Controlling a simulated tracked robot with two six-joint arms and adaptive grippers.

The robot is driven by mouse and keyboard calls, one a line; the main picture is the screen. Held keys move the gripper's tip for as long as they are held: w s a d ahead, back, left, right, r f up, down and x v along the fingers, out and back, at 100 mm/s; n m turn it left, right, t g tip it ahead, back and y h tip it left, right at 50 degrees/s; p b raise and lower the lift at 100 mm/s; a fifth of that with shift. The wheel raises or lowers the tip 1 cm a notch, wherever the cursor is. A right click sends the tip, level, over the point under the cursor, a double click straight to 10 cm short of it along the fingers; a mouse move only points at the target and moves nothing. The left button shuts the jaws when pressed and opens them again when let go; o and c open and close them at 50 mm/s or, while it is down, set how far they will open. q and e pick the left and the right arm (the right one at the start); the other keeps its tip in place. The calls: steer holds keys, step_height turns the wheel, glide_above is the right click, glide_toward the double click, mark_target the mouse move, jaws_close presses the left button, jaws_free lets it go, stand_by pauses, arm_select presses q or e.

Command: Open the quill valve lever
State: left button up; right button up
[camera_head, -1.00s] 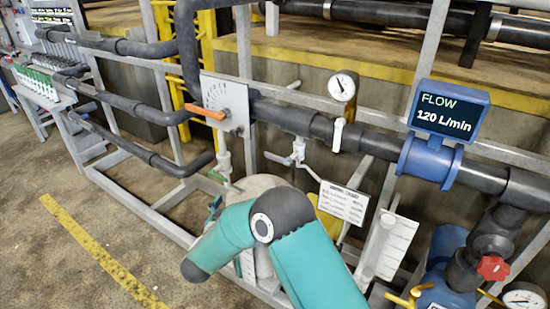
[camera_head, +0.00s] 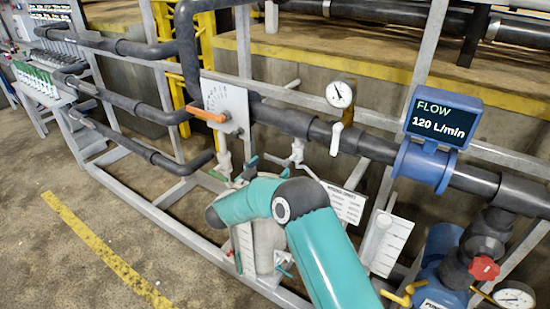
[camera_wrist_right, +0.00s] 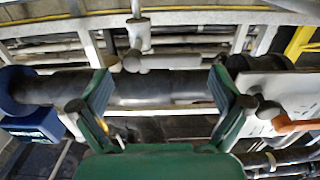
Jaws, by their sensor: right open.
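A small white valve (camera_head: 297,150) hangs under the dark main pipe, with a pale lever (camera_head: 276,159) reaching left; I take this as the quill valve lever. In the right wrist view the scene looks upside down, and the white valve (camera_wrist_right: 137,36) shows above the pipe with its pale lever (camera_wrist_right: 168,62) lying sideways toward the right. My right gripper (camera_wrist_right: 163,92) is open and empty, its green fingers spread apart across the pipe's view, the lever lying past them. In the head view the right gripper (camera_head: 235,169) is partly hidden behind my teal arm. My left gripper is not in view.
The main pipe (camera_head: 285,120) carries an orange lever (camera_head: 206,115) on a white plate, a round gauge (camera_head: 340,94) with a white handle below, and a blue flow meter (camera_head: 443,121) reading 120 L/min. A hanging label (camera_head: 345,203) and grey frame rails crowd the valve.

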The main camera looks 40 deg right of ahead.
mark_target(276, 162)
steer(key=shift+p+x, duration=0.35)
steer(key=shift+x, duration=1.55)
